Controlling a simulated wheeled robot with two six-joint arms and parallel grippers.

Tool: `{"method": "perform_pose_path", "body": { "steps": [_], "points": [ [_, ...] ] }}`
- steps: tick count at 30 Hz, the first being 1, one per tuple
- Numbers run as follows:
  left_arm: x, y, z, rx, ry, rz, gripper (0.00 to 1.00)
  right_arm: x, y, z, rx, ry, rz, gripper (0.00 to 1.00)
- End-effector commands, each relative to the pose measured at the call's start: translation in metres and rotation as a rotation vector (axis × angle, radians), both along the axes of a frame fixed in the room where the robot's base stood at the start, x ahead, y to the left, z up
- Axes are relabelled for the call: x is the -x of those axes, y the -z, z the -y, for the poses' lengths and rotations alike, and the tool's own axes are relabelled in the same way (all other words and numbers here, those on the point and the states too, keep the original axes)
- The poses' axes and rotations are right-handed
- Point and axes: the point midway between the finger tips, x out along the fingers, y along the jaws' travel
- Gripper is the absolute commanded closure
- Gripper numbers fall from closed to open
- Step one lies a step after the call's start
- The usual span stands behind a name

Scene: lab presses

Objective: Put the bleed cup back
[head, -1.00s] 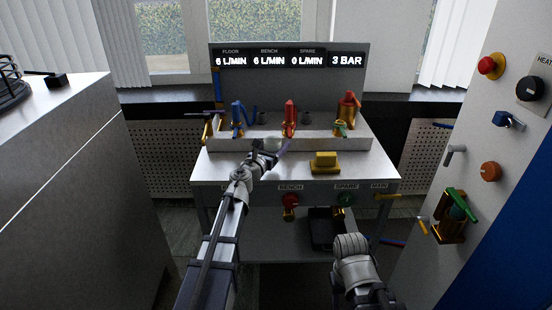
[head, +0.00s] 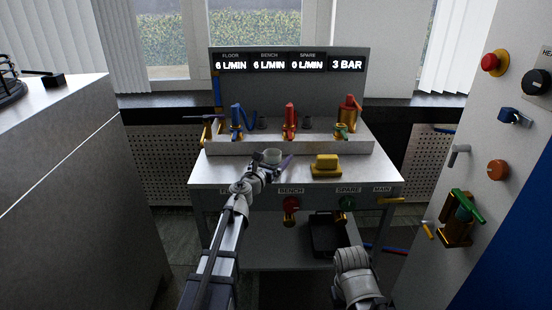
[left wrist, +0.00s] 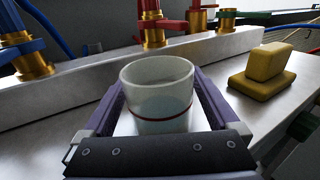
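The bleed cup (left wrist: 160,95) is a pale, translucent cup with a red line around it. It is upright between the two purple fingers of my left gripper (left wrist: 162,105), one finger along each side, and the gripper looks shut on it. Whether the cup's base touches the bench is hidden. In the head view, part of my right arm shows at the lower middle; its fingers cannot be made out.
A yellow block (head: 326,166) lies on the bench (head: 225,175), right of the cup. A raised ledge behind carries blue (head: 236,118) and red (head: 290,117) valve fittings. Bare bench top lies between cup and block. A grey cabinet stands left, a control panel right.

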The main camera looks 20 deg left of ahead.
Motion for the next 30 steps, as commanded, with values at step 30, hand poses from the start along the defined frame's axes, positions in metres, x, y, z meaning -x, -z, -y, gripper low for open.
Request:
{"method": "perform_pose_path", "body": {
  "steps": [30],
  "points": [
    [0.111, -0.003, -0.021, 0.000, -0.001, 0.000, 0.00, 0.000, -0.003, 0.000, -0.001, 0.000, 0.000, 0.50]
  ]
}}
